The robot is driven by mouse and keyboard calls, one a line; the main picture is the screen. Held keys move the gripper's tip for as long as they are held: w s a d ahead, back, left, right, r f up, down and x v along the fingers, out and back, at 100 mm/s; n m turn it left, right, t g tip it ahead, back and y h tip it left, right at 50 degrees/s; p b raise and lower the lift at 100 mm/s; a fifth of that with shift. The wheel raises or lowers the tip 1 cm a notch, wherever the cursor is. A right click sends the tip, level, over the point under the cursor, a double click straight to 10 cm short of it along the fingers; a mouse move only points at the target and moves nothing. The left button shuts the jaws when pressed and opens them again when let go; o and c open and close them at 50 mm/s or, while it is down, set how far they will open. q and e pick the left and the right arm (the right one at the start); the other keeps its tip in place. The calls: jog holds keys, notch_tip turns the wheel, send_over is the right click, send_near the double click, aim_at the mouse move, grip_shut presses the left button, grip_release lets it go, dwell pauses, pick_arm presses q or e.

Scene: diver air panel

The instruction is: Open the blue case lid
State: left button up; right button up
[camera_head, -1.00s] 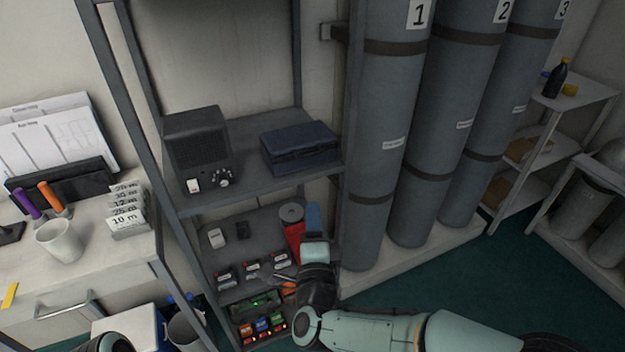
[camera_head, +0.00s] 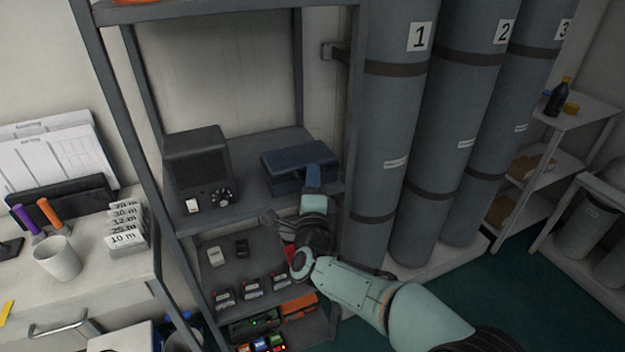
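The blue case (camera_head: 292,164) lies on the rack's middle shelf, right of a dark speaker box. Its lid is down. My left gripper is not in view.
The speaker box (camera_head: 197,165) with knobs stands left of the case. The lower shelf (camera_head: 232,272) holds small devices. A rack upright and tall grey cylinder 1 (camera_head: 390,140) stand close on the right. A desk with a white mug (camera_head: 57,258) is at left.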

jog(key=shift+w, duration=0.1)
grip_shut()
dwell(1.4)
